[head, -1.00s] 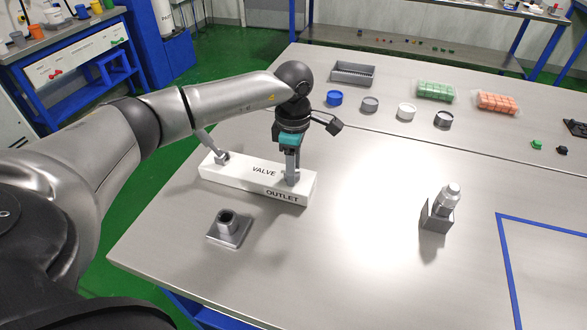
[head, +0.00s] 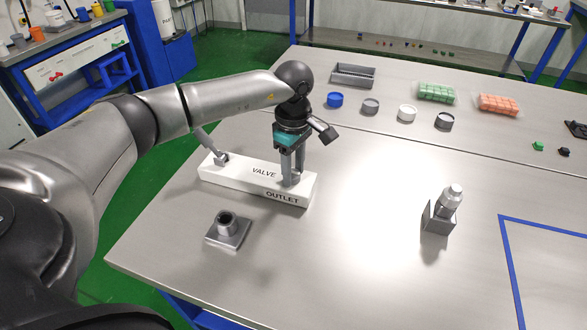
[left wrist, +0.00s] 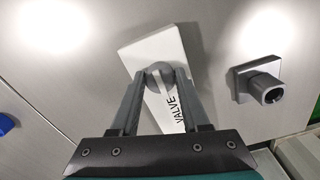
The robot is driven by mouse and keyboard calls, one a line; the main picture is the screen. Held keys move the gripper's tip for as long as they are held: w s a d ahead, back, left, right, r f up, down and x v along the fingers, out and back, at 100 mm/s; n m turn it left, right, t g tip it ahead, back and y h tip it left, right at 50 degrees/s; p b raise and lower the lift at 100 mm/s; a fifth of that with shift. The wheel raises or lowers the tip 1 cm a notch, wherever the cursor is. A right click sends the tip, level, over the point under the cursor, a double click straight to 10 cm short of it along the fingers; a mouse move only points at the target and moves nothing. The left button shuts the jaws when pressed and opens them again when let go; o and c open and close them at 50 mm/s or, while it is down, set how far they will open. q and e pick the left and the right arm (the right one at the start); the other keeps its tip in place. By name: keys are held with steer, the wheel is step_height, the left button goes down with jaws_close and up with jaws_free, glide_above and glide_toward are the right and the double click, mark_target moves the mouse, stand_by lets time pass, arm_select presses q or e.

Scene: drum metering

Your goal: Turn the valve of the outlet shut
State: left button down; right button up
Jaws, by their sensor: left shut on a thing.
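A long white block labelled VALVE and OUTLET (head: 235,180) lies on the table at left centre in the head view. My left gripper (head: 291,182) points straight down at its right end. In the left wrist view, its two fingers stand on either side of a grey valve knob (left wrist: 160,73) with a raised bar, and the gripper is shut on it. The fingers mostly hide the knob in the head view. A grey fitting with a slanted pipe (head: 219,157) sits at the block's left end. My right gripper is not in view.
A grey socket on a square plate (head: 228,229) stands in front of the block. A metal piece in a grey holder (head: 440,211) stands to the right. A grey tray (head: 353,75) and several round cups are farther back. The table between is clear.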

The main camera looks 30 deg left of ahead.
mark_target(293, 174)
arm_select(q)
steer(key=c, duration=0.7)
jaws_free()
steer(key=o, duration=0.3)
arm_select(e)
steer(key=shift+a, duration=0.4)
arm_select(q)
step_height(293, 174, up, 15)
steer(key=shift+r+p, duration=0.15)
steer(key=shift+p, duration=1.05)
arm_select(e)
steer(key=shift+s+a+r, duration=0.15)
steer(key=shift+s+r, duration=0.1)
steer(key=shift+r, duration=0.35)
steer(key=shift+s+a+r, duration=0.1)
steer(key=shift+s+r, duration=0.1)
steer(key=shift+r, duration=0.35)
